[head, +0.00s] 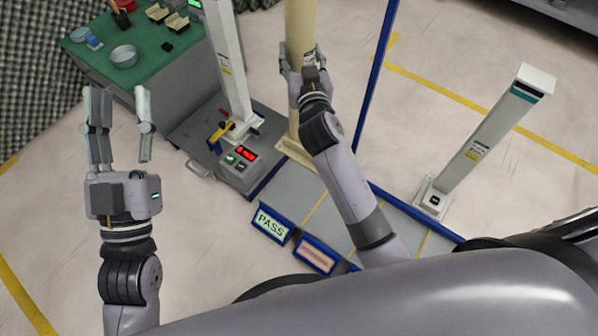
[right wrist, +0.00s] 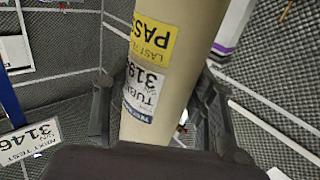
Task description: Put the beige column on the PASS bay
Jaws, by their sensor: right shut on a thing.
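The beige column (head: 300,25) stands roughly upright at the top centre of the head view, its top cut off by the frame. Its lower end is at a beige square plate beside the grey test unit; I cannot tell whether it touches the surface below. My right gripper (head: 303,68) is shut around its shaft. In the right wrist view the column (right wrist: 188,75) lies between the fingers, with a yellow PASS label and a white label. The PASS bay (head: 291,203) is a bare grey area behind the PASS sign (head: 271,224). My left gripper (head: 120,105) is open and empty, far left.
A grey test unit (head: 240,168) with a red display and a white post stands left of the column. A blue pole (head: 374,90) rises right of it. Another white post (head: 490,130) stands further right. A red-labelled sign (head: 316,255) is beside PASS. A green table (head: 145,38) is behind.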

